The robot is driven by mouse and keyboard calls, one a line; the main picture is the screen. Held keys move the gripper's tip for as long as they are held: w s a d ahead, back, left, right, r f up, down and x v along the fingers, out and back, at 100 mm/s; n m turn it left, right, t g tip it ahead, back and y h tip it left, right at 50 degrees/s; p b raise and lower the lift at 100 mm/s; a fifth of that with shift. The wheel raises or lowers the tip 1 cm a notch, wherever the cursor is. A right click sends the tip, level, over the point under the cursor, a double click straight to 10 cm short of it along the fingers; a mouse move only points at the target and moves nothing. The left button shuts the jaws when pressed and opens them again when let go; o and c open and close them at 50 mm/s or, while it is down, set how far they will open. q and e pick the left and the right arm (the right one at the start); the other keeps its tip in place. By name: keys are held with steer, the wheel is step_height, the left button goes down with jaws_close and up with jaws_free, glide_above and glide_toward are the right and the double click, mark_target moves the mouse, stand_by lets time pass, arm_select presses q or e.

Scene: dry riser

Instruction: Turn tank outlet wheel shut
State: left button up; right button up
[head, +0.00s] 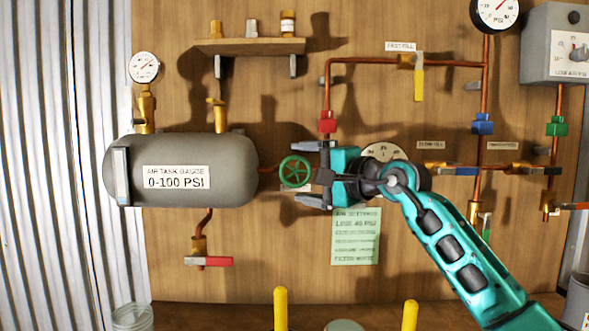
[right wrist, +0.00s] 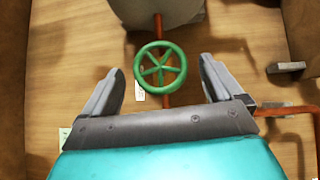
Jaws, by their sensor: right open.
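The tank outlet wheel is a green spoked handwheel (head: 295,171) on the copper pipe just right of the grey air tank (head: 190,185). My right gripper (head: 312,172) is open, its two fingers pointing left at the wheel's right side. In the right wrist view the wheel (right wrist: 160,67) shows whole between and slightly ahead of the open fingertips (right wrist: 160,75), with clear gaps on both sides. The fingers do not appear to touch it. The tank (right wrist: 158,12) shows beyond it. My left gripper is not in view.
A round gauge (head: 384,152) and part of the piping sit behind my right gripper. A green note (head: 356,236) hangs below it. A red-handled valve (head: 208,261) is under the tank. Two yellow posts (head: 281,308) stand at the front. A shelf (head: 250,46) is above.

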mark_target(299, 173)
steer(key=shift+x, duration=1.1)
steer(key=shift+w+a, duration=0.3)
steer(key=shift+a, duration=0.1)
steer(key=c, duration=1)
steer(key=shift+o, duration=0.2)
steer(key=shift+f, duration=0.1)
